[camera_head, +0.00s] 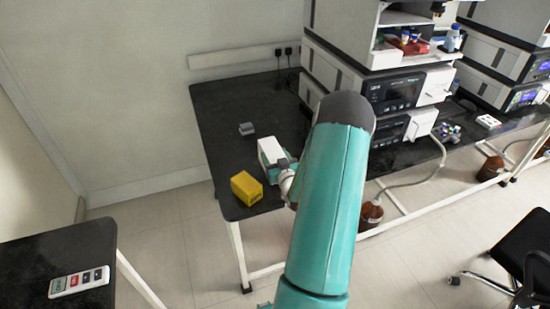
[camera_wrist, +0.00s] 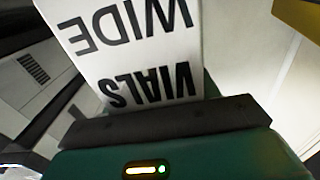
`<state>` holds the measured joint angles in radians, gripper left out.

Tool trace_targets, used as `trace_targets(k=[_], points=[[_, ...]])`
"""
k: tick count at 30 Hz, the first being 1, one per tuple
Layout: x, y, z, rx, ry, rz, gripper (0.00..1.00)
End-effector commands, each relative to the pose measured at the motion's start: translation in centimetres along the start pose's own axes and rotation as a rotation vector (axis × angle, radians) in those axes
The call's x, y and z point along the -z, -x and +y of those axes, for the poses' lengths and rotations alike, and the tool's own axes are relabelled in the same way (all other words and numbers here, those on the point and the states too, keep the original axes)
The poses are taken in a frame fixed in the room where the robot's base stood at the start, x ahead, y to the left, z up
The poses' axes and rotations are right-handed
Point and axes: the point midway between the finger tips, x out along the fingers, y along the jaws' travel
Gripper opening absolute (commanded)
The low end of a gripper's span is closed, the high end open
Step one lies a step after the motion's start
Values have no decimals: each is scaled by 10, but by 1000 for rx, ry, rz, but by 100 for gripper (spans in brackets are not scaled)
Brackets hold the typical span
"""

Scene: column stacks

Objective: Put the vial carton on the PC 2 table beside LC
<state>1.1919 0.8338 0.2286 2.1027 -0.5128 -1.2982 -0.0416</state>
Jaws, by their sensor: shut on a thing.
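The vial carton (camera_head: 270,150) is a white box at the near end of the black-topped table (camera_head: 222,105), left of the LC stack (camera_head: 392,92). In the wrist view the carton (camera_wrist: 130,45) fills the upper middle, with "WIDE" and "VIALS" lettering upside down. My gripper (camera_head: 284,166) is shut on the carton; its dark jaw edge (camera_wrist: 170,120) lies against the lettered face. My teal arm hides part of the table and the LC stack's lower left. I cannot tell whether the carton touches the table top or hangs just above it.
A yellow box (camera_head: 246,187) stands close to the carton's left, near the table's front edge. A small grey object (camera_head: 246,129) lies farther back. The table's back left is clear. Another dark table (camera_head: 65,258) at lower left holds a white strip with labelled buttons (camera_head: 80,281).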

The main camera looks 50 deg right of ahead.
Motion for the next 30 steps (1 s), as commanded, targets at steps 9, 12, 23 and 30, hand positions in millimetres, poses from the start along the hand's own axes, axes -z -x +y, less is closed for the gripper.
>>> trace_targets(k=[9, 12, 23, 30], points=[[-4, 0, 0, 0, 1, 3, 16], [-6, 0, 0, 1, 0, 3, 16], [-18, 0, -1, 1, 0, -2, 16], [-22, 0, 0, 0, 3, -10, 82]])
